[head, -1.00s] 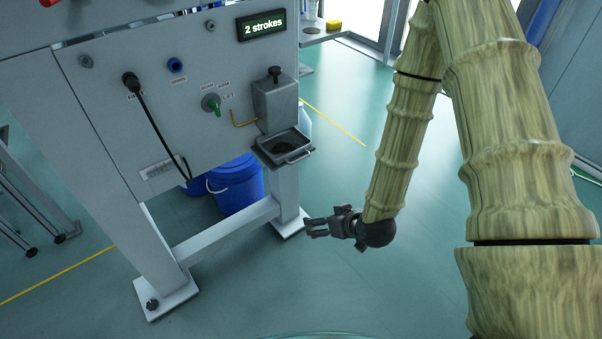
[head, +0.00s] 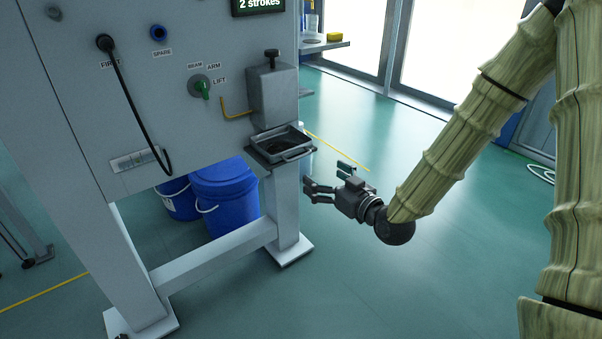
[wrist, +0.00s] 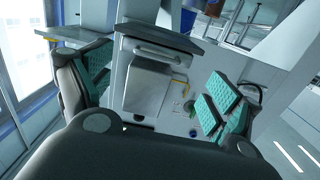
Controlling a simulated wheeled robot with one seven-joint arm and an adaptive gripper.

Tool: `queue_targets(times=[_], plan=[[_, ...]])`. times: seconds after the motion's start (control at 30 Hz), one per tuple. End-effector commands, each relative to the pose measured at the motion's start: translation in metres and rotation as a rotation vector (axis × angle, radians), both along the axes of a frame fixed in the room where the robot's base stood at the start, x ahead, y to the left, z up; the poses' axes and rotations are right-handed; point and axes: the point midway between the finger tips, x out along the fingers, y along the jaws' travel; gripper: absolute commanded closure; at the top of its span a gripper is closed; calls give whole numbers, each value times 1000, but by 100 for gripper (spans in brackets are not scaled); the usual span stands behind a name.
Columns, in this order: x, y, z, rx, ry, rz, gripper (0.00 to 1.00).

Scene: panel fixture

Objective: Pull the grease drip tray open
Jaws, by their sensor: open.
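The grease drip tray (head: 266,154) is a shallow grey metal tray with a dark inside and a bar handle (head: 298,154) on its front. It sits below the grey pump box (head: 272,95) at the panel's right edge. How far out it stands is hard to tell. My gripper (head: 326,180) is open and empty, right of and a little below the tray in the head view, apart from it. In the wrist view the tray (wrist: 165,38) and its handle (wrist: 150,53) show at the top, between the spread teal-padded fingers.
A white post (head: 284,205) stands below the tray, with blue buckets (head: 225,198) behind it. A black cable (head: 133,100), a green lever (head: 202,90) and a yellow pipe (head: 236,114) are on the panel. The floor around my gripper is clear.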

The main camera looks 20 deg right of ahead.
Motion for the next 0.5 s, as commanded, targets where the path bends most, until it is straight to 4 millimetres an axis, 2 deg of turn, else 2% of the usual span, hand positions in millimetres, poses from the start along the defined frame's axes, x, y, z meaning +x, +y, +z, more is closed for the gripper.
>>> queue_targets(times=[0.27,0.5], plan=[[6,-2,4,5,-59,4,9],[31,8,3,4,-60,5,9]])
